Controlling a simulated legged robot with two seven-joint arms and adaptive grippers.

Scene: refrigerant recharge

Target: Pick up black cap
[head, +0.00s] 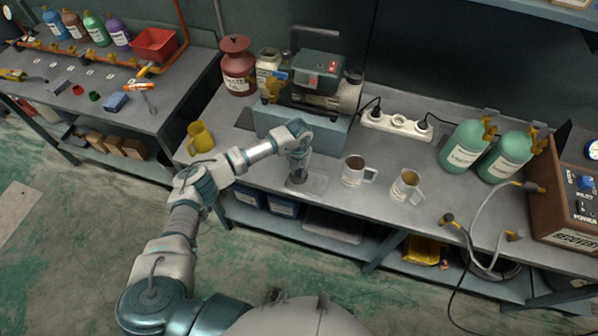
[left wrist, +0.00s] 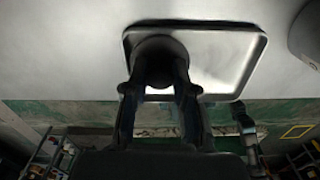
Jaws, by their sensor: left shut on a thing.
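The black cap (left wrist: 158,55) is a dark round piece between the fingers of my left gripper (left wrist: 158,88) in the left wrist view. The fingers are closed on its sides. The cap is over the left part of a shallow metal tray (left wrist: 225,50); I cannot tell whether it still touches the tray. In the head view my left gripper (head: 298,178) points down at the tray (head: 318,183) near the front edge of the workbench, and the cap is mostly hidden by it. My right gripper is not in view.
Two white mugs (head: 354,172) (head: 405,187) stand right of the tray, and a yellow mug (head: 200,137) stands left. A pump machine (head: 315,85) is behind. Green cylinders (head: 465,145), a power strip (head: 397,123) and a recovery unit (head: 568,200) are farther right.

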